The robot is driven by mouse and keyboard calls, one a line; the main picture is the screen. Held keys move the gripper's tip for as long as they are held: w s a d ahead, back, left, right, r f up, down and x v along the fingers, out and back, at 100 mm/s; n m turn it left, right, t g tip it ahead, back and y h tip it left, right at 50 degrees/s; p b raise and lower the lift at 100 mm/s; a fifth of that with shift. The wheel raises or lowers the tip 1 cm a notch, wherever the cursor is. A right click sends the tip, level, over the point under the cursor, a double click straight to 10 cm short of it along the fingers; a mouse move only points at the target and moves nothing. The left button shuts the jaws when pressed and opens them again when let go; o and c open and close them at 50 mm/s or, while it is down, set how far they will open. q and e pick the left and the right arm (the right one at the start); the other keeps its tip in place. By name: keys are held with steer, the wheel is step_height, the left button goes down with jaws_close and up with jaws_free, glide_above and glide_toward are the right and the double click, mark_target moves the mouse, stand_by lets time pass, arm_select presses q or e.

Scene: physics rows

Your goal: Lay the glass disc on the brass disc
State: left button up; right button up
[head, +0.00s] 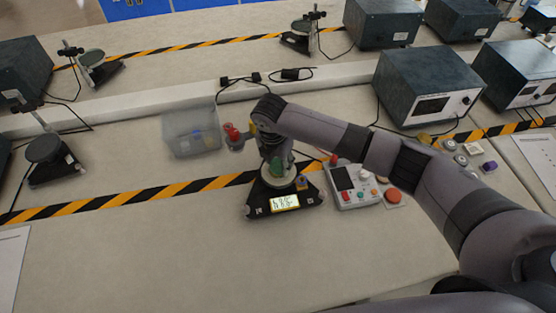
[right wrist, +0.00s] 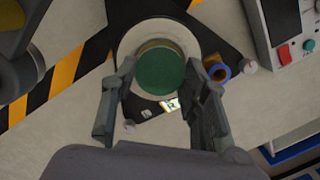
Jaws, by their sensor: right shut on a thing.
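The green glass disc (right wrist: 160,72) is between the fingertips of my right gripper (right wrist: 162,82), which is shut on it. In the head view the green disc (head: 277,167) shows below my right wrist. A brass-coloured rim (right wrist: 157,44) of the brass disc shows just behind the glass disc, which covers most of it. Both overlap the pale round plate (right wrist: 130,44) of a black triangular stand (head: 258,201). I cannot tell whether the two discs touch. My left gripper is not in view.
The stand's lit display (head: 284,202) faces front. A control box (head: 345,178) with buttons is close on the right, a translucent bin (head: 190,143) on the left. A blue-and-brown round piece (right wrist: 217,68) is beside my right finger.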

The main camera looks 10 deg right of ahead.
steer(key=o, duration=1.3)
step_height(320, 180, up, 7)
steer(key=p, duration=0.7)
steer(key=shift+f, duration=0.1)
